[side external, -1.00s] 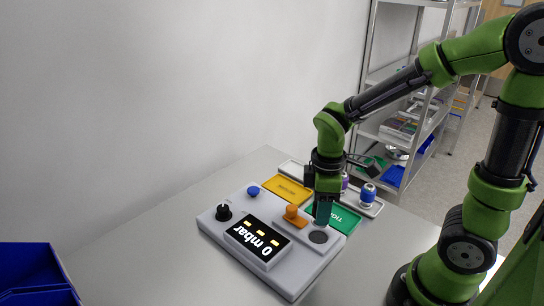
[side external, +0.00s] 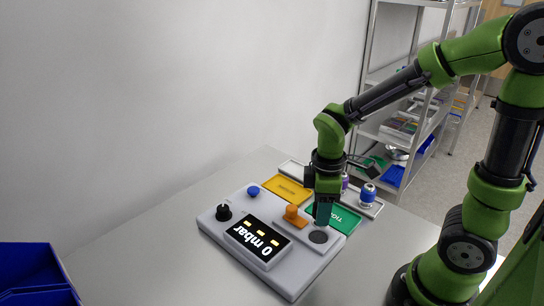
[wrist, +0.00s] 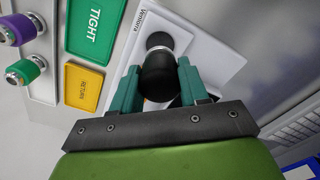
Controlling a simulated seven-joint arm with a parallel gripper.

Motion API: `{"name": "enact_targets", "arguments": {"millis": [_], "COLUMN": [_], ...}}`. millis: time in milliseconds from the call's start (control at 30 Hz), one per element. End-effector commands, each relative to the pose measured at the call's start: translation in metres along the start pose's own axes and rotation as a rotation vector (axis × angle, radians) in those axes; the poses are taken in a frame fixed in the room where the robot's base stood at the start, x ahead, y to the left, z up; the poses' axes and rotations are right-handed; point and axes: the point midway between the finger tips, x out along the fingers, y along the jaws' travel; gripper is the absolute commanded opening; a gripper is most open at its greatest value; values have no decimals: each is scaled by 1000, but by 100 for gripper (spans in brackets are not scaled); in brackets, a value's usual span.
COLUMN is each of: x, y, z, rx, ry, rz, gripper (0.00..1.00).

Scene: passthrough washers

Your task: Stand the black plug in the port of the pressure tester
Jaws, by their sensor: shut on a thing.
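My gripper (side external: 323,213) is low over the right end of the pale grey pressure tester (side external: 285,277). In the wrist view its teal fingers (wrist: 158,88) are shut on the black plug (wrist: 158,77), one on each side. The plug's lower end is hidden, so I cannot tell whether it is in a port. In the side view the fingers hide the plug. A dark round spot (side external: 318,237) on the tester's top is just in front of the fingers. The tester's display (side external: 258,241) reads 0 mbar. An orange clamp-like part (side external: 293,214) stands left of the fingers.
A black knob (side external: 223,212) and a blue button (side external: 253,191) stand on the tester. The green TIGHT tray (wrist: 95,28) and yellow RETURN tray (wrist: 83,87) lie beside it. Purple-topped (wrist: 17,29) and green-topped (wrist: 22,71) fittings stand nearby. Blue bins (side external: 36,268) are at front left.

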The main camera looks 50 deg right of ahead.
Motion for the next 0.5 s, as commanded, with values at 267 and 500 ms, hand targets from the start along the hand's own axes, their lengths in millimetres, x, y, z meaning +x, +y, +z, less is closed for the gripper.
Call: {"name": "enact_targets", "arguments": {"millis": [267, 500], "x": [9, 17], "y": [0, 0], "z": [0, 0], "rx": [0, 0], "ry": [-2, -2], "rz": [-2, -2], "gripper": [10, 10]}}
